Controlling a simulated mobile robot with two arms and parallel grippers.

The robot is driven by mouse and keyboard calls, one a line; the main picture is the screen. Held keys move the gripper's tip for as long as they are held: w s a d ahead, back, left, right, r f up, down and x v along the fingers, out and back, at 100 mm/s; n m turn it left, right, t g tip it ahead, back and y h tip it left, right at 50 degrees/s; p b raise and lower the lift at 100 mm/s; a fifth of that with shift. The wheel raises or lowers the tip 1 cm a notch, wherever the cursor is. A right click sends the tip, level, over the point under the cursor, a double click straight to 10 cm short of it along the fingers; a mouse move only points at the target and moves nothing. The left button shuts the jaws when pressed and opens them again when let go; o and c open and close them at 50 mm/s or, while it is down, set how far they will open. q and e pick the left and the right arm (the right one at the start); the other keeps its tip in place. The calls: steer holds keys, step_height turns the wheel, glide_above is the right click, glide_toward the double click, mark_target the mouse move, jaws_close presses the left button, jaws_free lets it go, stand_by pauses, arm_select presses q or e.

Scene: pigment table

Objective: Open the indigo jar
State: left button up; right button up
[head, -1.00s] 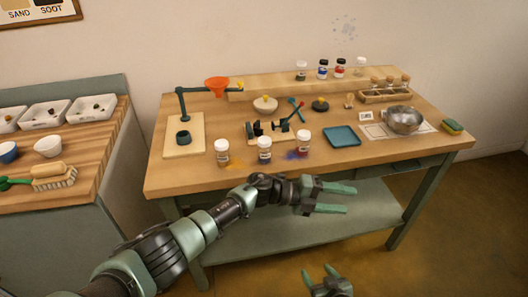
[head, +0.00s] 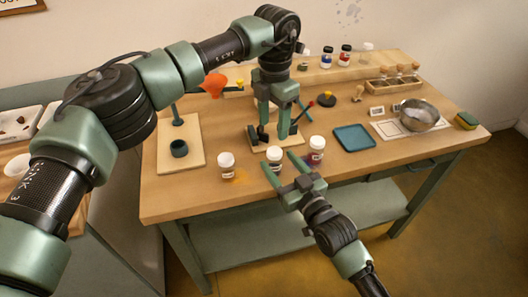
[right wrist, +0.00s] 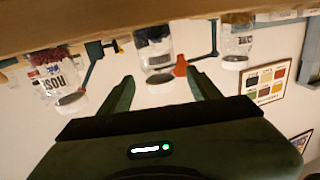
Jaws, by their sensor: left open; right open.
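The indigo jar (head: 274,159) stands upright near the table's front edge, the middle of three white-lidded jars. In the right wrist view the jar (right wrist: 153,48), with dark contents, appears upside down, lined up with the gap between the fingers. My right gripper (head: 281,163) is open at the jar's near side. Its fingers (right wrist: 160,78) point toward the jar, and I cannot tell whether they reach around it. My left gripper (head: 274,132) is open, pointing down above and behind the jar. It hides part of the table behind.
A white-lidded jar (head: 226,164) stands to the left and the rose jar (head: 316,150) to the right, close to the fingers. A blue tray (head: 354,138) and metal bowl (head: 418,115) lie further right. A board with a dark cup (head: 179,148) is left.

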arm_select(q)
steer(key=shift+s+d+r, duration=0.3)
steer(key=shift+s+r, duration=0.05)
steer(key=shift+s, duration=0.1)
arm_select(e)
steer(key=shift+w+a+r, duration=0.15)
steer(key=shift+w+r, duration=0.15)
steer(key=shift+r, duration=0.05)
arm_select(q)
steer(key=shift+w+a+f, duration=0.1)
steer(key=shift+f, duration=0.05)
arm_select(e)
steer(key=x, duration=0.5)
steer(key=shift+w+a+f, duration=0.15)
steer(key=shift+w+a, duration=0.1)
steer(key=shift+w, duration=0.25)
